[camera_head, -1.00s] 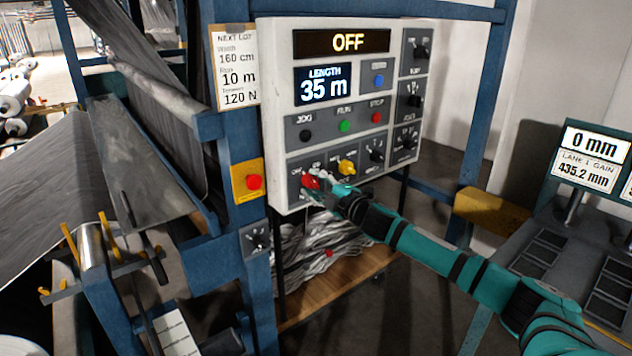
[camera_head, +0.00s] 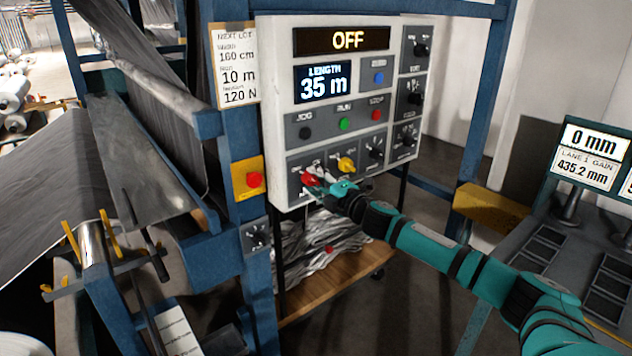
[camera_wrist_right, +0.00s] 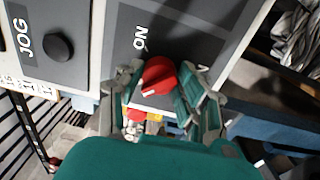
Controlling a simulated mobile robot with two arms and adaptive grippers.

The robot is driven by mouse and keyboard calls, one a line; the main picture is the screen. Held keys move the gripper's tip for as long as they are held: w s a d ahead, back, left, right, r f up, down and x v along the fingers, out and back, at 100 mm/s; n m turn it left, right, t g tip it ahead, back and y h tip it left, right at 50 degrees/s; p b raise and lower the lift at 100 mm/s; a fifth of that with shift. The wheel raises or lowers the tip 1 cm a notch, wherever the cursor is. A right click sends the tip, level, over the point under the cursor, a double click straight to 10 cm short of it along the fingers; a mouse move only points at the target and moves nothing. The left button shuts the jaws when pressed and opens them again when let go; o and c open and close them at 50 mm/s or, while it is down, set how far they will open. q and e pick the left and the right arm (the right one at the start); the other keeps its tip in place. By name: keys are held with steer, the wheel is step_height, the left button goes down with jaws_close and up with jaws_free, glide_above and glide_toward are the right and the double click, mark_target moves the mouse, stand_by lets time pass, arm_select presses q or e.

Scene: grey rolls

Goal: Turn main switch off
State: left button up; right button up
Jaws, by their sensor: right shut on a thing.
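The main switch is a red rotary knob (camera_head: 310,179) at the lower left of the white control panel (camera_head: 275,130). In the right wrist view the red knob (camera_wrist_right: 158,76) sits between the two fingers of my right gripper (camera_wrist_right: 158,88), with "ON" printed on the grey plate beside it. The other label is mostly hidden by a finger. My right gripper (camera_head: 320,185) is shut on the knob. The display (camera_head: 342,40) at the panel's top reads "OFF". My left gripper is not in view.
A yellow knob (camera_head: 346,164) is close to the right of the red one. JOG, RUN and STOP buttons (camera_head: 344,124) sit above. A yellow box with a red button (camera_head: 248,180) is on the blue post at left. A wooden trolley (camera_head: 330,290) stands below.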

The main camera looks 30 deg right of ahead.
steer(key=o, duration=1.2)
steer(key=shift+c, duration=0.2)
steer(key=shift+s, duration=0.1)
steer(key=s, duration=1.1)
steer(key=shift+s+d, duration=0.4)
steer(key=shift+f, duration=0.1)
